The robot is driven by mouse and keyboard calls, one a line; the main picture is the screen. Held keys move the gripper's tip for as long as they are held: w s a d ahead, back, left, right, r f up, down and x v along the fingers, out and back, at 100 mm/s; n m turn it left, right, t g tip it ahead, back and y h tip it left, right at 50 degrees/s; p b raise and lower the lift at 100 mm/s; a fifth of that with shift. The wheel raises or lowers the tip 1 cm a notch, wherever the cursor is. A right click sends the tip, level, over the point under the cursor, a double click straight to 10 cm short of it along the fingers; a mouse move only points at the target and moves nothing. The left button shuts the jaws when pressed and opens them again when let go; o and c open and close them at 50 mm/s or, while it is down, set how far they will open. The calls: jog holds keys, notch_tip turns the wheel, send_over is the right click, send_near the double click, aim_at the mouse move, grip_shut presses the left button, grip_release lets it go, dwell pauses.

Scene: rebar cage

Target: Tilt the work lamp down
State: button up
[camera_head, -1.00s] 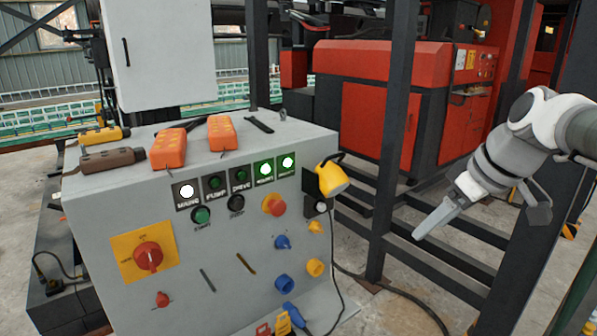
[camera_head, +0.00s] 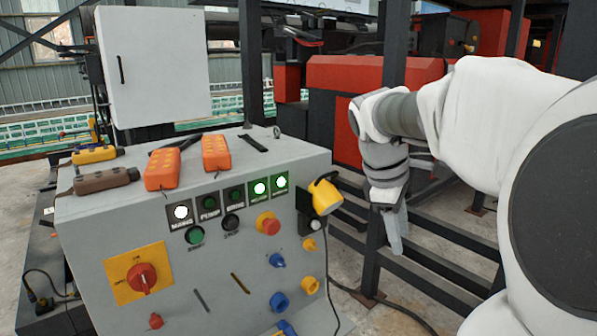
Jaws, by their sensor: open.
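The yellow work lamp (camera_head: 326,197) is mounted at the upper right edge of the grey control cabinet, on a dark bracket. Its pale face points down and to the right. My gripper (camera_head: 396,250) hangs to the right of the lamp, fingers pointing down, apart from it by a short gap in the picture. Its fingers are seen nearly edge-on and the gap between them is hard to make out. Nothing shows held in it.
The grey control cabinet (camera_head: 90,235) carries switches and lit buttons. Two orange remotes (camera_head: 216,153) and a yellow one (camera_head: 94,155) lie on top. A dark upright post (camera_head: 392,50) and rails stand behind my gripper. A cable runs along the floor.

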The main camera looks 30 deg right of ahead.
jog(key=w+a+r+n+g+h+p, duration=0.25)
jog(key=w+a+n+h, duration=0.4)
jog(key=w+h, duration=0.35)
jog(key=n+t+h, duration=0.4)
jog(key=n, duration=0.3)
send_near(332, 173)
jog(key=d, duration=0.7)
jog(key=w+d+b, duration=0.1)
jog(key=d, duration=0.2)
jog(key=shift+d+f, duration=0.2)
grip_shut()
